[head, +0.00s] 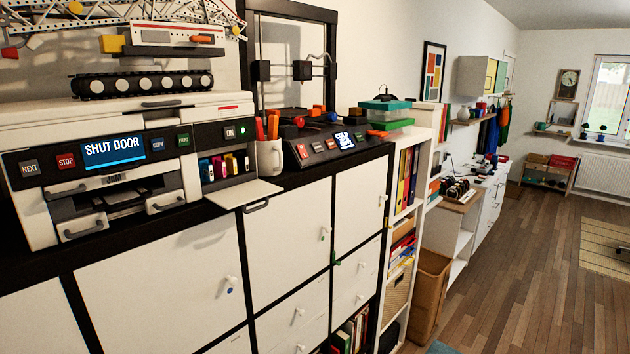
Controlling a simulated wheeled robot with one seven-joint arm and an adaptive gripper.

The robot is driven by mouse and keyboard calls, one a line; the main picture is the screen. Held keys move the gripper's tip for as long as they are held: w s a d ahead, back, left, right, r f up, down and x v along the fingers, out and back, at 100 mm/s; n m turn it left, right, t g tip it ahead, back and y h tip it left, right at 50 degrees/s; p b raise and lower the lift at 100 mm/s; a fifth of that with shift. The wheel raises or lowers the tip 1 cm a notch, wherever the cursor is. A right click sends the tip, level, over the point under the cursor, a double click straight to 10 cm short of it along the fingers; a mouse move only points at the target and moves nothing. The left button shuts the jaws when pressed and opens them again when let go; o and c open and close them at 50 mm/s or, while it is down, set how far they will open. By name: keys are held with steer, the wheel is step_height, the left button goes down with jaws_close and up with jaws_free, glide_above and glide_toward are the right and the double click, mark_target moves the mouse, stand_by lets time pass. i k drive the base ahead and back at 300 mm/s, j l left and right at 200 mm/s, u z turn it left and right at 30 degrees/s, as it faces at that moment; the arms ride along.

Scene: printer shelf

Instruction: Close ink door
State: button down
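The white and black printer (110,140) stands on the cabinet at the left. Its screen (114,152) reads "SHUT DOOR". The ink door (240,193) is a white flap with a grey handle (257,207). It hangs open, folded down and sticking out at the printer's right end. Above and behind it, several coloured ink cartridges (226,167) show in the open bay. My gripper is not in view.
A 3D printer with a control panel (335,140) is further right. White cabinet doors with knobs lie below. Open wooden floor (520,270) is at the right.

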mark_target(238, 196)
steer(key=u, duration=1.35)
